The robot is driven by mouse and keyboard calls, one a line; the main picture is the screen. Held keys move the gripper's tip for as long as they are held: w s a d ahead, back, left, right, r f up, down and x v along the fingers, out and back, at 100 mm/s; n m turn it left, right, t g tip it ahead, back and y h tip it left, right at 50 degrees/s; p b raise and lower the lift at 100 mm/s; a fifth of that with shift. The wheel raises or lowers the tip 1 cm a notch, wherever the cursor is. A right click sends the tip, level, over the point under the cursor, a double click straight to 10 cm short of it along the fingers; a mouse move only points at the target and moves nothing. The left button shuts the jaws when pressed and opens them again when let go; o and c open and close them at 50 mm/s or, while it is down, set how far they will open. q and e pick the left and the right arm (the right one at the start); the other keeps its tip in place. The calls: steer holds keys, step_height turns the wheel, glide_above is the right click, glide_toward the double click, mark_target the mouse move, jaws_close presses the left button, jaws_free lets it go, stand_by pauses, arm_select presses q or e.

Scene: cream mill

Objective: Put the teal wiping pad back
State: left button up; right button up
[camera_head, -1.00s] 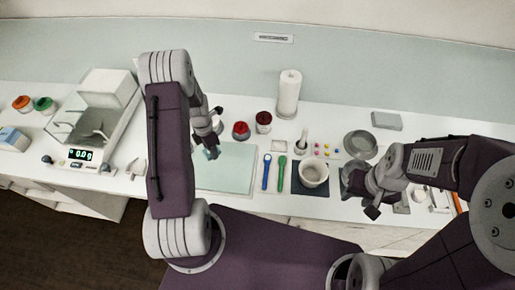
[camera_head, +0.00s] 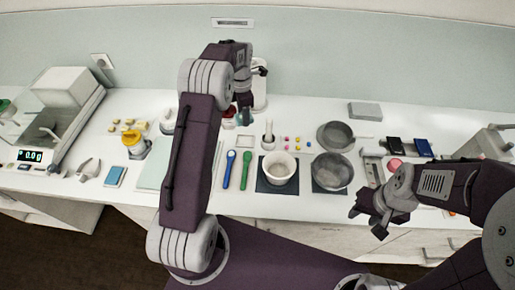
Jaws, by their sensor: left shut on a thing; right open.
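My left gripper (camera_head: 244,108) is at the back of the counter, in front of the white paper roll (camera_head: 260,92) and near a red-topped jar (camera_head: 228,112). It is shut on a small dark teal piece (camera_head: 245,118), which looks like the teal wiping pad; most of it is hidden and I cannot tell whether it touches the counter. My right gripper (camera_head: 367,222) is open and empty at the front edge, right of the grey bowls. A pale green mat (camera_head: 153,172) lies partly behind my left arm.
A flat blue item (camera_head: 115,176) lies left of the mat. A blue spoon (camera_head: 228,168), a green spoon (camera_head: 246,170), a white mortar (camera_head: 279,170) and grey bowls (camera_head: 332,172) fill the middle. A balance (camera_head: 65,105) stands left. A grey block (camera_head: 365,111) lies at the back.

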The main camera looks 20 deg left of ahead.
arm_select(q)
steer(key=shift+d+f, duration=0.1)
steer(key=shift+f, duration=0.4)
steer(key=shift+s+a, duration=0.15)
steer(key=shift+a, duration=0.1)
steer(key=shift+s+a+f, duration=0.1)
steer(key=shift+a+f, duration=0.05)
steer(key=shift+a, duration=0.05)
steer(key=f, duration=0.3)
steer(key=f+p, duration=0.1)
steer(key=f, duration=0.1)
steer(key=shift+w+d+f, duration=0.2)
steer(key=shift+d+f, duration=0.15)
steer(key=shift+d, duration=0.05)
steer(key=shift+a+f, duration=0.1)
steer(key=shift+f, duration=0.05)
step_height(320, 180, down, 3)
steer(key=shift+s+a+f+p, duration=0.1)
steer(key=shift+s+f+p, duration=0.05)
steer(key=shift+p, duration=0.3)
steer(key=shift+f, duration=0.2)
arm_select(e)
steer(key=shift+s+a+r, duration=0.15)
steer(key=shift+a+r, duration=0.35)
steer(key=shift+r, duration=0.1)
